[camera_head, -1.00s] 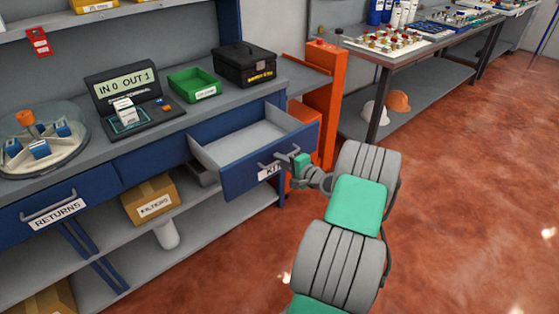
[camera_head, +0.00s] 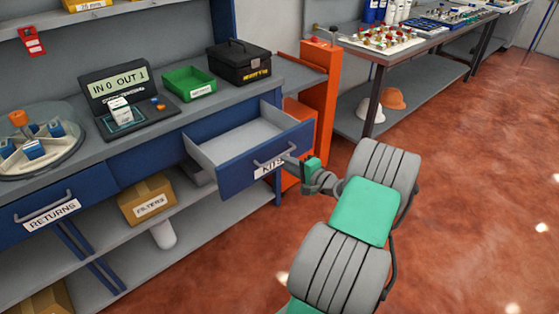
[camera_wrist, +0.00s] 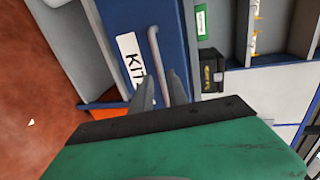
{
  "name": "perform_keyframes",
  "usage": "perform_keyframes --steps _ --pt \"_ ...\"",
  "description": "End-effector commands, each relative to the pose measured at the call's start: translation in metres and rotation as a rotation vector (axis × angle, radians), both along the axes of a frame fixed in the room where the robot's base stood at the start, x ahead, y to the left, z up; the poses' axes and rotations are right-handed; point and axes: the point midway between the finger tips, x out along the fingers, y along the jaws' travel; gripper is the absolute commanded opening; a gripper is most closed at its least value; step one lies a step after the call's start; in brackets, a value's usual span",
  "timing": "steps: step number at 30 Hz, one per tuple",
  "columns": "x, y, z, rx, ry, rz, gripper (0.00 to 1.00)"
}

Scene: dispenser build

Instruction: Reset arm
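My arm reaches from the lower right toward the open blue KITS drawer (camera_head: 245,165), whose visible inside is empty. My gripper (camera_head: 287,159) is just in front of the drawer front, by the right end of its grey handle (camera_head: 268,156). In the wrist view, the two fingers of my gripper (camera_wrist: 161,82) stand apart, with the handle (camera_wrist: 154,50) running between them in the picture. The fingers hold nothing. I cannot tell how much depth lies between the fingertips and the handle.
An orange post (camera_head: 319,105) stands right of the drawer. The counter bears a green bin (camera_head: 189,83), a black case (camera_head: 239,65), a display terminal (camera_head: 115,88) and a round dispenser (camera_head: 40,140). A RETURNS drawer (camera_head: 55,200) is shut. The red floor (camera_head: 470,200) at right is clear.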

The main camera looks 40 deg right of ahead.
Motion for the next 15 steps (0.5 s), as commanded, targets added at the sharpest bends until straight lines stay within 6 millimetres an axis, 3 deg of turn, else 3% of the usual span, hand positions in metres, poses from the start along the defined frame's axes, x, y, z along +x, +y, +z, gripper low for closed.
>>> perform_keyframes --steps 4,15 --pt "-0.0153 -0.0003 0.0033 0.001 -0.001 0.0 0.2" --pt "-0.0163 -0.0001 0.0036 -0.002 -0.001 0.001 0.2"
